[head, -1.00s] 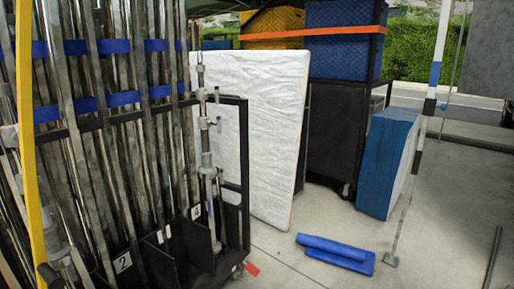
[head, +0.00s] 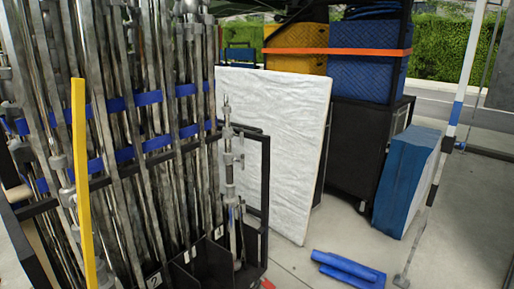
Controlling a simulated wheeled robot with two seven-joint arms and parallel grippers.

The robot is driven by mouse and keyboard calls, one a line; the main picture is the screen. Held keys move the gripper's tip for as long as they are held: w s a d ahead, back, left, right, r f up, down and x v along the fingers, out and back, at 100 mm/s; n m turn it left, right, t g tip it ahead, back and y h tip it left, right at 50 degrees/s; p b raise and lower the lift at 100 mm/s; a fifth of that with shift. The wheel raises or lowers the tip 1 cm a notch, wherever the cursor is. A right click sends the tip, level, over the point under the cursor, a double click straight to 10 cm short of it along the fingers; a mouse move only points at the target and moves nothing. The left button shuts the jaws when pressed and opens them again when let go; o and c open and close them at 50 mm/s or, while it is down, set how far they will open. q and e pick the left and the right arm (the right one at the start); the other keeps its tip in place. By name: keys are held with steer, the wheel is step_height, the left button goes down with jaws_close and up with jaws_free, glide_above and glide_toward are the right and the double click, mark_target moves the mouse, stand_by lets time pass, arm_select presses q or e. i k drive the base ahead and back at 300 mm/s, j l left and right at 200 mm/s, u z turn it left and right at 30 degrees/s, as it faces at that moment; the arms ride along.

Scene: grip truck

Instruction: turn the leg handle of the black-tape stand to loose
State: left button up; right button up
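Several metal stands (head: 140,130) are packed upright in a black rack at the left, with blue straps around them. One stand (head: 229,165) with grey collars and small side handles stands apart at the rack's right end. I cannot make out black tape on any stand in the rack, so I cannot tell which is the black-tape stand. A pole (head: 448,150) at the right has blue, white and dark bands; I cannot tell whether it is a stand. No leg handle can be picked out clearly. Neither of my grippers is in view.
A yellow bar (head: 82,180) rises in front of the rack. A white panel (head: 272,150) leans behind it. A dark cart (head: 362,150) holds blue and yellow crates. A blue-sided block (head: 405,180) and blue pads (head: 347,267) are on the floor. Concrete at lower right is open.

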mark_target(243, 205)
steer(key=u, duration=1.4)
steer(key=i+l+z, duration=0.2)
steer(key=i+l, duration=0.6)
